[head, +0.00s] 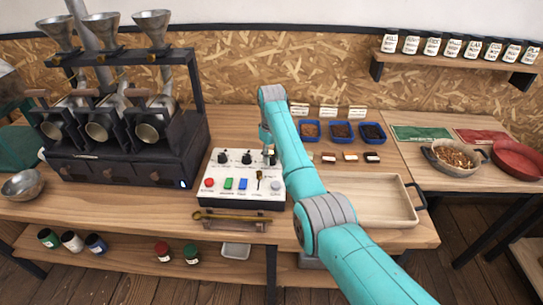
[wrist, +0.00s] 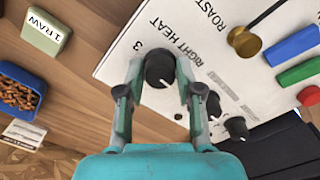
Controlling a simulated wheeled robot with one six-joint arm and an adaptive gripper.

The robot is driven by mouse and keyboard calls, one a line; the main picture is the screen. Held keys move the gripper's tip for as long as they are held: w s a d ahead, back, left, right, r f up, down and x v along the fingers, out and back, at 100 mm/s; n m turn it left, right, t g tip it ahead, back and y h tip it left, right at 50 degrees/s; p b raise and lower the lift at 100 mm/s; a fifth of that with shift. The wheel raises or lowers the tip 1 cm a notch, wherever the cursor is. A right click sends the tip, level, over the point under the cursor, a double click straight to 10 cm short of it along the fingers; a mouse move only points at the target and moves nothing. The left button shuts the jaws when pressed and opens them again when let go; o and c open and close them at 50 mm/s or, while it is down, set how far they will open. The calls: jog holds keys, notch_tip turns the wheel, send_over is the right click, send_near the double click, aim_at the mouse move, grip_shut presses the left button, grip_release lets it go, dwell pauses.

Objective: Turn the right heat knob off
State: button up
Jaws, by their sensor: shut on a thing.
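The right heat knob (wrist: 160,70) is a black round knob on the white control panel (wrist: 130,38), beside the printed words RIGHT HEAT. In the wrist view my gripper (wrist: 158,82) has its two fingers on either side of this knob, shut on it. In the head view my gripper (head: 267,146) is at the panel's back right corner, and the arm partly covers it. The panel also shows in the head view (head: 215,171). Which way the knob's pointer faces is hard to tell.
Two more black knobs (head: 222,156) and (head: 246,158) stand left of my gripper. A red button (head: 209,183), green and blue switches and a small brass lever (wrist: 243,42) are near. Blue bean trays (head: 341,132) lie right of the panel. The roaster (head: 120,140) stands left.

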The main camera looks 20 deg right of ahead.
aim_at(272, 157)
dwell(0.5)
jog(key=o, duration=1.2)
jog(key=shift+c, duration=0.2)
jog(key=shift+r, duration=0.1)
notch_tip(272, 157, up, 12)
